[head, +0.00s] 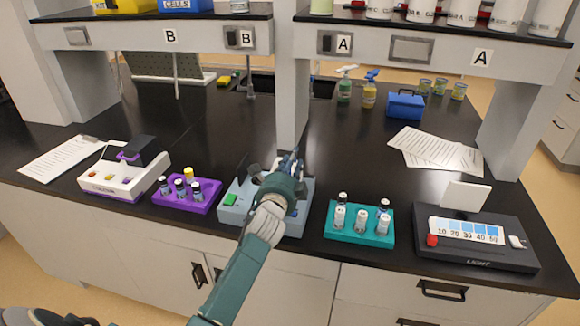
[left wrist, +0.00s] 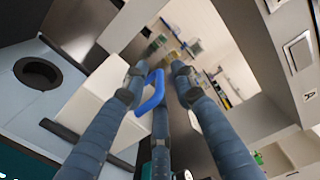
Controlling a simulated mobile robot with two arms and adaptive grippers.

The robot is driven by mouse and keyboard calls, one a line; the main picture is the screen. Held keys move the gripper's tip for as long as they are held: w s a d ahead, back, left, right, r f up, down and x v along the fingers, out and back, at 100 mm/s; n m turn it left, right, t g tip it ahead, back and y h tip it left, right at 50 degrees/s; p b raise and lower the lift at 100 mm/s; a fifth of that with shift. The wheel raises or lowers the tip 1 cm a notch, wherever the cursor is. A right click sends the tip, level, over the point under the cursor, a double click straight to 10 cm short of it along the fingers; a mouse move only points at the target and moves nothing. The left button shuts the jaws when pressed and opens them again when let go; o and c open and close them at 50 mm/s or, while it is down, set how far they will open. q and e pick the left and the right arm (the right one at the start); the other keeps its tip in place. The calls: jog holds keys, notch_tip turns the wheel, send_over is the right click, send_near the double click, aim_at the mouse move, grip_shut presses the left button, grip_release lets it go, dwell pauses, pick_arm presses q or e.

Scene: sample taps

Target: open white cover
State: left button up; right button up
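The white cover (left wrist: 98,108) is a pale block with a blue loop handle (left wrist: 152,95) in the left wrist view. It sits beside a light blue-grey panel with a dark round hole (left wrist: 38,72). In the head view my left arm hides most of the grey-blue device (head: 232,212), and I cannot make the cover out there. My left gripper (head: 291,160) is over this device. In the left wrist view its fingers (left wrist: 157,72) are spread, with gaps between the tips. The handle lies among them; a firm hold does not show. My right gripper is not in view.
A purple vial rack (head: 190,204) and a white box (head: 98,186) stand left of the device. A teal vial rack (head: 345,236) and a black light box (head: 470,258) stand right. A shelf post (head: 292,110) rises close behind my gripper.

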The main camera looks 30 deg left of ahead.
pick_arm(q)
jog(key=v, duration=1.2)
jog(key=shift+w, duration=0.1)
